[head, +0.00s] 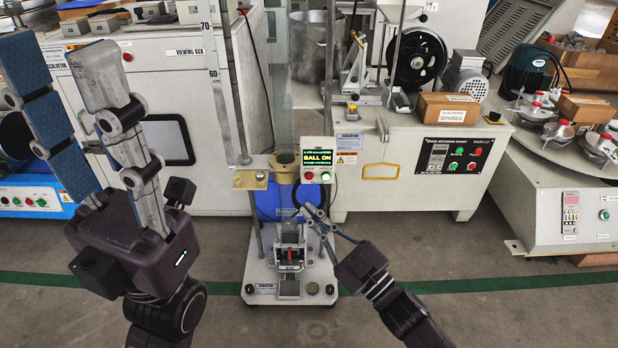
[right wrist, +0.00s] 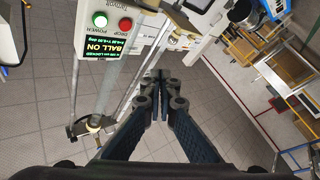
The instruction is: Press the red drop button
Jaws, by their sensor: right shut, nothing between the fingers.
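The red drop button (head: 309,176) is on the lower front of a small control box with a lit "BALL ON" screen (head: 315,157). My left gripper (head: 58,50) is open and empty, raised at far left.
The control box is on a ball-drop stand with upright posts and a white base (head: 262,271). A blue container (head: 272,203) is behind its posts. A bench machine with a cardboard box (head: 447,108) stands right of it, and a cabinet (head: 190,85) is left. The front floor is clear.

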